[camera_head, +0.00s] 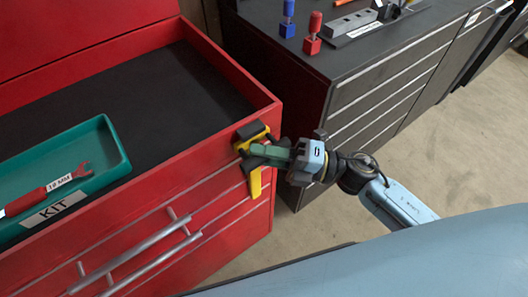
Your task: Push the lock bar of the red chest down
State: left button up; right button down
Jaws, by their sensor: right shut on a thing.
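The red chest (222,150) stands at the left with its lid up and its top compartment open. Its yellow lock bar (255,184) sits upright on the front face near the right corner, with dark parts at its upper end by the rim. My right gripper (262,152) comes in from the right and is shut on the lock bar at its upper part. The fingers hide part of the bar there. My left gripper is not in view.
A teal tray (108,160) labelled KIT, holding a red wrench (45,194), lies in the chest. Silver drawer handles (128,262) stick out from its front. A dark cabinet (345,75) stands behind, with a red peg (312,40) and a blue peg (288,20) on top.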

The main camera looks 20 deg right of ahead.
jog(key=c, duration=1.5)
grip_release()
jog(key=shift+f, duration=0.4)
jog(key=shift+o, duration=1.2)
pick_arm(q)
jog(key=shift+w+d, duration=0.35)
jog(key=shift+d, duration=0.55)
pick_arm(e)
jog(key=shift+r, duration=0.15)
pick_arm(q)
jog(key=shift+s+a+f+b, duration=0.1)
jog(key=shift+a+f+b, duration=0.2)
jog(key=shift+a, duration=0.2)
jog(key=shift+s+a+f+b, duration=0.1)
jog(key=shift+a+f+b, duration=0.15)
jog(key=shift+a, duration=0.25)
pick_arm(e)
jog(key=v, duration=1.3)
jog(key=shift+s+d, duration=0.2)
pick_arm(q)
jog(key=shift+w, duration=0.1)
